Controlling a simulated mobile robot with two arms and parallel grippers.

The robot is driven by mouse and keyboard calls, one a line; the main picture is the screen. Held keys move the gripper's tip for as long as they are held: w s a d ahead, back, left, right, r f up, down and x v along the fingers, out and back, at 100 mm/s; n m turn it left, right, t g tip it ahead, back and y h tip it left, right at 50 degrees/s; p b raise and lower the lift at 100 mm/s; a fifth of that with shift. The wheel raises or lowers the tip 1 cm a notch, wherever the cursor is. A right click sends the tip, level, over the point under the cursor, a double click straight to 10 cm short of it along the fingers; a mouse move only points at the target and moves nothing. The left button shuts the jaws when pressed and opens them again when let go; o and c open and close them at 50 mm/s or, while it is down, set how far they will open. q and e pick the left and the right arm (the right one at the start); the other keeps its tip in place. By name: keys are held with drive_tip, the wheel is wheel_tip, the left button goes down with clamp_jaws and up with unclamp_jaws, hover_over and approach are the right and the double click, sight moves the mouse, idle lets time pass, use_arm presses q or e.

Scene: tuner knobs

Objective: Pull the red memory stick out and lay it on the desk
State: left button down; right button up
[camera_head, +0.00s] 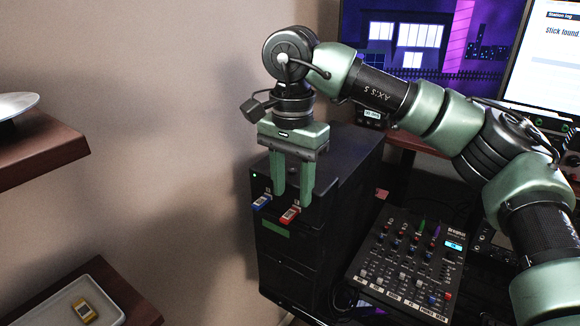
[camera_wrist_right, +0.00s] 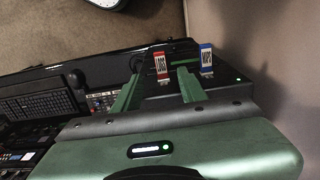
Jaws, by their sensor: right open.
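The red memory stick (camera_head: 289,215), with a white label, is plugged into the front of a black computer tower (camera_head: 282,255). It also shows in the right wrist view (camera_wrist_right: 161,63). A blue memory stick (camera_head: 262,202) is plugged in to its left; in the wrist view the blue stick (camera_wrist_right: 206,62) is on the right. My right gripper (camera_head: 292,196) is open and points down, its fingertips just above and behind the red stick in the head view. In the wrist view the red stick appears between the fingers (camera_wrist_right: 159,75). I cannot tell whether they touch it.
A mixer (camera_head: 410,262) with knobs and faders stands right of the tower. Two monitors (camera_head: 425,40) are behind my right arm. At lower left, a tray (camera_head: 112,283) on a wooden shelf holds a small yellow item (camera_head: 84,311). Another wooden shelf (camera_head: 45,150) is above it.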

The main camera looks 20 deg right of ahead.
sight(284, 219)
drive_tip(key=f, duration=0.3)
drive_tip(key=shift+w+f, duration=0.2)
drive_tip(key=shift+f, duration=0.2)
drive_tip(key=shift+s+f, duration=0.1)
drive_tip(key=c, duration=0.8)
clamp_jaws()
use_arm(q)
drive_tip(key=shift+w+r, duration=0.3)
drive_tip(key=shift+w, duration=0.5)
use_arm(e)
drive_tip(key=shift+s+a, duration=0.1)
drive_tip(key=shift+a, duration=0.1)
use_arm(q)
drive_tip(key=shift+f, duration=0.2)
use_arm(e)
drive_tip(key=shift+s+a, duration=0.5)
drive_tip(key=shift+a, duration=0.15)
drive_tip(key=shift+a, duration=0.1)
use_arm(q)
drive_tip(key=shift+f, duration=0.2)
use_arm(e)
drive_tip(key=shift+s+a, duration=0.7)
drive_tip(key=shift+a, duration=0.05)
